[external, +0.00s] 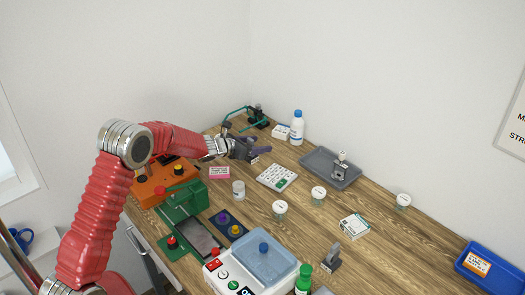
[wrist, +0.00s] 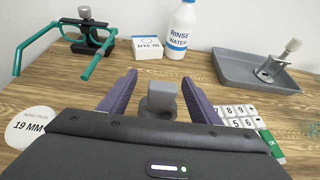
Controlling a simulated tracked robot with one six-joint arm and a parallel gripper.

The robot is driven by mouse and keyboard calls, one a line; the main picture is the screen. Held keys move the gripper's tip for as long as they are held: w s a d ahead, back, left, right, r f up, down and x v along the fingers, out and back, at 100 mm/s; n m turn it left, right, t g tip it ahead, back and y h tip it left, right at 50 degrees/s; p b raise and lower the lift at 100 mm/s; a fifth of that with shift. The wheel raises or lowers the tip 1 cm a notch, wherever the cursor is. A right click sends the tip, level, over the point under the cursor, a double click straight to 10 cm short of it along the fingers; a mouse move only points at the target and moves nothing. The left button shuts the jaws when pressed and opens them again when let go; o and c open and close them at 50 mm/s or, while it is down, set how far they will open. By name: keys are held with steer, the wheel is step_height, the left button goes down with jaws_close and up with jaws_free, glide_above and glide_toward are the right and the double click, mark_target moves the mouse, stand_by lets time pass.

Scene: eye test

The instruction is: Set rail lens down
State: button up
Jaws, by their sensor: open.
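My gripper (external: 258,150) is over the back left part of the wooden bench. In the wrist view its two purple fingers (wrist: 162,97) are spread apart. A small grey piece with a squared top (wrist: 162,88) shows between them, with a gap to each finger; I cannot tell for sure that it is the rail lens, and its lower part is hidden by my gripper body. A similar grey upright piece (external: 330,257) stands at the front of the bench. A metal piece with a knob (external: 341,166) stands in a grey tray (external: 317,157), also in the wrist view (wrist: 272,68).
A green frame on a stand (wrist: 95,42), a white box (wrist: 149,48) and a rinse water bottle (wrist: 179,32) stand behind my gripper. A white keypad (external: 276,177) lies close by on the right. Several lidded jars, machines and a blue tray (external: 490,265) occupy the bench.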

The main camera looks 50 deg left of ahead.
steer(key=shift+s+r, duration=0.25)
steer(key=shift+s, duration=0.05)
steer(key=v, duration=1.1)
steer(key=shift+s, duration=0.2)
stand_by(0.6)
